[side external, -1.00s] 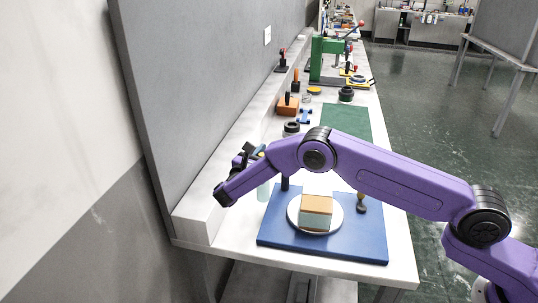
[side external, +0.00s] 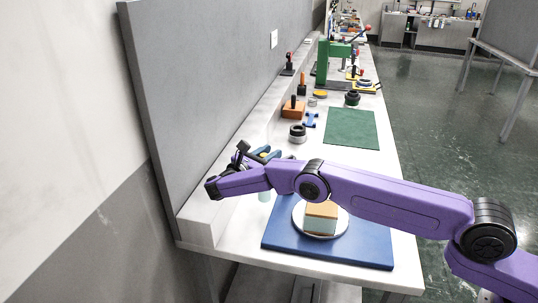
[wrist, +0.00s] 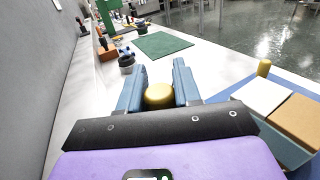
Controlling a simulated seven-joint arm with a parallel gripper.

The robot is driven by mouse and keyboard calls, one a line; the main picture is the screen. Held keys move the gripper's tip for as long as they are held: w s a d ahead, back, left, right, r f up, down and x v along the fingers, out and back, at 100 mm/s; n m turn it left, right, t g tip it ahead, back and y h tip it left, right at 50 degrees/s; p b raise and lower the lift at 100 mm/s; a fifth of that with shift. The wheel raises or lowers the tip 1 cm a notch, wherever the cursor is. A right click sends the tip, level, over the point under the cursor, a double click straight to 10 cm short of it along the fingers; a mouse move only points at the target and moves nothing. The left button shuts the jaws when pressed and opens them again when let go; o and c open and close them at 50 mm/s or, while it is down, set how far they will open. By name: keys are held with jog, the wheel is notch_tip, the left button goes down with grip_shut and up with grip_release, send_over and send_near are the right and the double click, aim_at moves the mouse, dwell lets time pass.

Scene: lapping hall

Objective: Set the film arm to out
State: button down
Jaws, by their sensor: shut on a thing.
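My gripper (side external: 262,154) is at the left of the bench near the grey wall. Its two blue fingers stand on either side of a rounded yellow knob (wrist: 160,96) and are shut on it. What the knob belongs to is hidden below the fingers and arm, so I cannot tell whether it is on the film arm. A blue base (side external: 285,242) bears a round white plate (side external: 299,223) with a tan-topped, pale teal block (side external: 320,221) on it. A second yellow knob (wrist: 264,67) stands beyond the block in the wrist view.
The grey wall (side external: 220,75) rises close on the gripper's left. A green mat (side external: 352,128), a dark ring (side external: 297,132), an orange block (side external: 292,111) and a green press (side external: 322,62) stand further along the bench. The bench right of the mat is clear.

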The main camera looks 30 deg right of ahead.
dwell(0.4)
jog(key=c, duration=0.9)
grip_release()
jog(key=shift+o, duration=0.2)
jog(key=shift+v, duration=2.55)
notch_tip(320, 180, up, 7)
jog(key=shift+r, duration=0.1)
